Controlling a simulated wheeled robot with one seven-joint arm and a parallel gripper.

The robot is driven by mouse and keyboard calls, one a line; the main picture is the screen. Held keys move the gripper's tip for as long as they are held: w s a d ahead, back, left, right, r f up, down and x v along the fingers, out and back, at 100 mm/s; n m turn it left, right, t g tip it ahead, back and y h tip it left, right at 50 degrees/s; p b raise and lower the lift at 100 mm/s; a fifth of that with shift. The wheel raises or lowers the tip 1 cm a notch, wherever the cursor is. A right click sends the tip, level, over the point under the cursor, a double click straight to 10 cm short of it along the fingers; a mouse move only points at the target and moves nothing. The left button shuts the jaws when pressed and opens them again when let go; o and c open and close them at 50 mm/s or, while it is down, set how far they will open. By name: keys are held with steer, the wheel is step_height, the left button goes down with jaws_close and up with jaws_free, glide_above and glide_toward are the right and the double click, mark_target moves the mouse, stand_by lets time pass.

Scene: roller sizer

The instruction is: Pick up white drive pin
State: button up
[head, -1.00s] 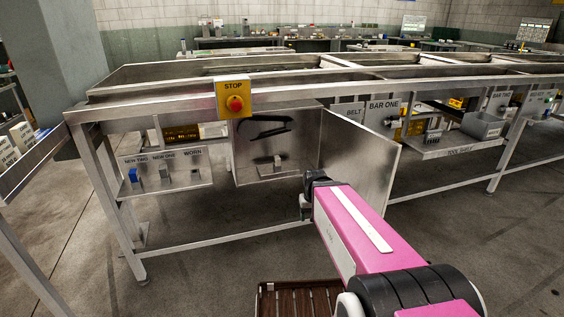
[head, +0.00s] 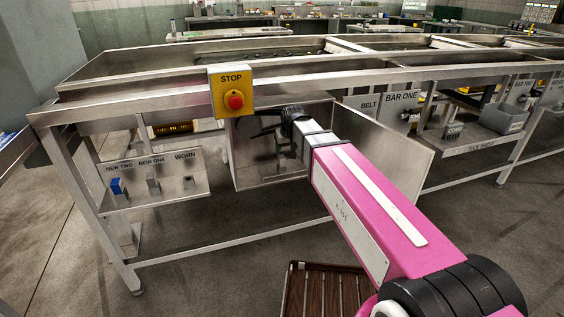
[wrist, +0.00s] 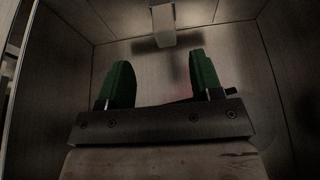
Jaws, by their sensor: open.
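In the wrist view a pale, squared piece (wrist: 163,25), which looks like the white drive pin, stands out from the wall of a metal box, with a shadow beside it. My gripper (wrist: 160,62) is open, its two green fingers wide apart and empty. The pale piece lies beyond the fingertips, roughly in line with the gap, and is apart from them. In the head view my arm reaches into the open metal box (head: 245,160) under the bench. The gripper is dark there and the pin cannot be made out clearly.
The box's door (head: 395,155) stands open right of my arm. A yellow STOP box (head: 231,92) hangs above left. A panel (head: 196,180) marked NEW TWO, NEW ONE and WORN holds small blocks at left. A bench rail (head: 230,242) runs below.

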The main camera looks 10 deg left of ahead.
mark_target(282, 157)
steer(key=x, duration=0.3)
steer(key=shift+a, duration=0.1)
steer(key=x, duration=0.2)
steer(key=a+x, duration=0.1)
steer(key=x, duration=0.1)
steer(key=shift+w, duration=0.3)
steer(key=shift+w+f, duration=0.15)
steer(key=shift+f, duration=0.35)
steer(key=c, duration=1)
